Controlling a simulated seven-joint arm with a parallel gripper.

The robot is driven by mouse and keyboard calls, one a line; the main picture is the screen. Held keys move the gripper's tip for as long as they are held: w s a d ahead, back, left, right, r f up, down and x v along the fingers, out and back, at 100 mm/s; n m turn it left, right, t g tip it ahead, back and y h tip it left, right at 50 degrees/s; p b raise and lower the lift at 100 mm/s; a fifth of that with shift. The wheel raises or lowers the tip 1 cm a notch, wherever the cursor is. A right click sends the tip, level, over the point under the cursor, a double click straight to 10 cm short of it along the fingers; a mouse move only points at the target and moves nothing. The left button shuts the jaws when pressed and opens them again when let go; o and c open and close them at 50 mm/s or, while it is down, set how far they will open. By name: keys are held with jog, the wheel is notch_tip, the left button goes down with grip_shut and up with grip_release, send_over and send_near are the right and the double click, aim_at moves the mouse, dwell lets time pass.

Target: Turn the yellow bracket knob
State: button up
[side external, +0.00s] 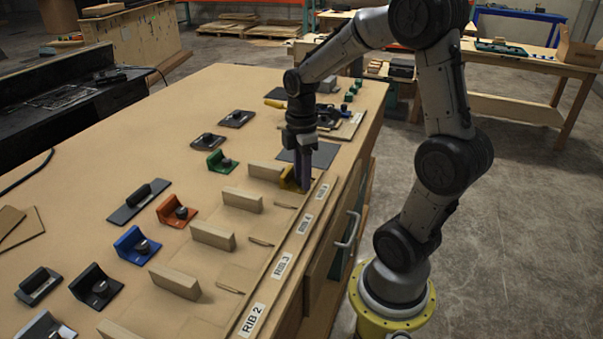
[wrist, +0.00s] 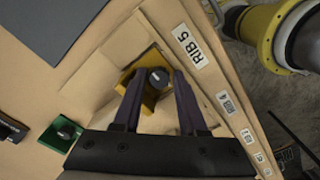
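The yellow bracket (wrist: 127,76) sits on the bench beside the RIB 5 label, and its black knob (wrist: 158,77) shows in the wrist view. In the side view the yellow bracket (side external: 288,183) is partly hidden by my fingers. My gripper (wrist: 157,76) is open, with one dark finger on each side of the knob and a gap visible between them and it. In the side view my gripper (side external: 303,184) points down at the bracket. I cannot tell whether the fingertips are level with the knob.
A green bracket (side external: 217,160), an orange one (side external: 173,212), a blue one (side external: 132,243) and a black one (side external: 91,284) stand along the bench. Wooden blocks (side external: 212,236) stand in a row near the labelled strip (side external: 274,278). A dark plate (wrist: 50,25) lies beyond the yellow bracket.

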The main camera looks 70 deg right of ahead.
jog(key=shift+r, duration=0.1)
jog(key=shift+w+r, duration=0.1)
jog(key=shift+r, duration=0.1)
notch_tip(320, 180, up, 13)
jog(key=shift+r, duration=0.15)
dwell(0.3)
dwell(0.3)
